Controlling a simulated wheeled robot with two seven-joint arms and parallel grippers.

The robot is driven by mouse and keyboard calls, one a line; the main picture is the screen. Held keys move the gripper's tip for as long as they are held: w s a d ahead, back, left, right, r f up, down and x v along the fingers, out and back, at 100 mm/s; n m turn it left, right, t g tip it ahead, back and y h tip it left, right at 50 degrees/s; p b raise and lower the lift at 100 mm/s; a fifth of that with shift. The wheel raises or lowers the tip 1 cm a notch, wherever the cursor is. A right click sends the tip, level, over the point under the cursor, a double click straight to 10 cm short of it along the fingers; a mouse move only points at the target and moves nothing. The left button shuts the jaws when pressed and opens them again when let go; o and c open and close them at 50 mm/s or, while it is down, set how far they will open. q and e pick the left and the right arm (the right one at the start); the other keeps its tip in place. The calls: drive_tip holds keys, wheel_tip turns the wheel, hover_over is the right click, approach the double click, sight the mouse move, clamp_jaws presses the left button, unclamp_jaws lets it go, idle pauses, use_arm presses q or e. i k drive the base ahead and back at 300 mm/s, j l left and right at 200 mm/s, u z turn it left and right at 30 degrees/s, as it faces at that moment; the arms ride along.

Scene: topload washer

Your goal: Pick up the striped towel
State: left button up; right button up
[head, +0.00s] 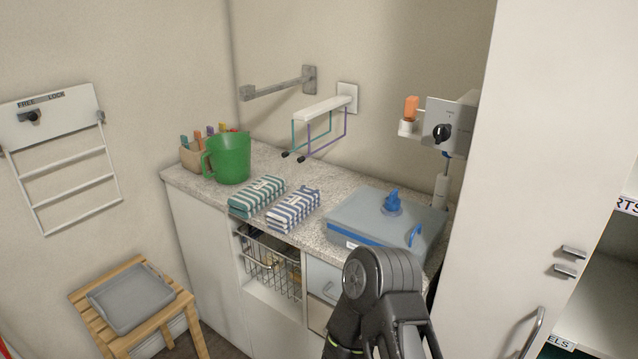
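Two folded striped towels lie side by side on the speckled countertop. One towel (256,197) has green and white stripes. The other towel (293,208) has blue and white stripes and lies just to its right. Nothing is touching either towel from above. A dark jointed part of my arm, apparently the right, rises from the bottom edge, to the right of and nearer than the towels. No gripper fingertips can be made out. My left arm does not show.
On the counter (325,235), a green jug (227,158) stands left of the towels and a grey-blue lidded box (385,222) right of them. A wall rack (322,112) overhangs behind. A wire basket (270,262) sits below. A wooden stool (165,320) holds a grey tray (130,298).

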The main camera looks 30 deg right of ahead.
sight(245, 203)
drive_tip(key=i+j+z, duration=0.25)
drive_tip(key=z, duration=0.2)
drive_tip(key=i+j+z, duration=0.15)
drive_tip(key=j+z, duration=0.3)
drive_tip(key=i+j+z, duration=0.15)
drive_tip(key=j+z, duration=0.3)
